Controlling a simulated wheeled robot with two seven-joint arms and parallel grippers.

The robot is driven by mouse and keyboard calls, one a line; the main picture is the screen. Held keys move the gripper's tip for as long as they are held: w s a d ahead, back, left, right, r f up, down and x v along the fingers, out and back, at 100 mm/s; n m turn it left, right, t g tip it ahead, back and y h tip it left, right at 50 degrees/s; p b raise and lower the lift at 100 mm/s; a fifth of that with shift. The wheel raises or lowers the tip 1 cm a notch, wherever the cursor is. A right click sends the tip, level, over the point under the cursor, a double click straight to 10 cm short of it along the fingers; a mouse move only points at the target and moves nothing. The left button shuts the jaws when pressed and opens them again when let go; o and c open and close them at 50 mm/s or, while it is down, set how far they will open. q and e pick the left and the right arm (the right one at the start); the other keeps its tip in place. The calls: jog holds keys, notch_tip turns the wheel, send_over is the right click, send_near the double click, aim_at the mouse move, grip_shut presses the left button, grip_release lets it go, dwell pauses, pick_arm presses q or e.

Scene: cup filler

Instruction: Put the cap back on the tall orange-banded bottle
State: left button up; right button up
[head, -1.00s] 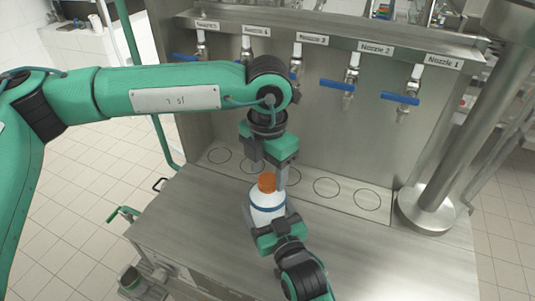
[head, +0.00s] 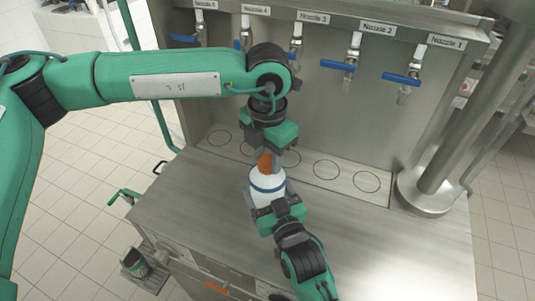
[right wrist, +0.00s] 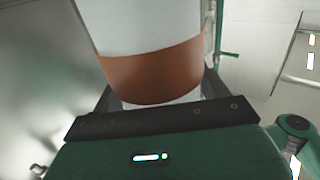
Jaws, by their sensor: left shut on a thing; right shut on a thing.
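The bottle (head: 266,182) is white and stands upright at the middle of the steel counter. In the head view it shows a blue band near its top; in the right wrist view (right wrist: 150,25) an orange-brown band shows low on its body. The orange cap (head: 265,161) is at the bottle's mouth; I cannot tell whether it is seated. My left gripper (head: 265,155) comes from above and is shut on the cap, partly hiding it. My right gripper (head: 268,208) is shut on the bottle's body from the near side.
A row of labelled nozzles with blue handles (head: 339,65) is on the steel panel behind. Below them is a strip with marked circles (head: 367,182). A thick metal column (head: 432,194) stands at the right. The counter (head: 395,250) is clear at right.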

pick_arm(q)
jog(key=m, duration=1.1)
jog(key=shift+m, duration=0.4)
jog(key=o, duration=1.2)
jog(key=shift+c, duration=0.2)
notch_tip(320, 180, up, 12)
pick_arm(e)
jog(key=o, duration=1.9)
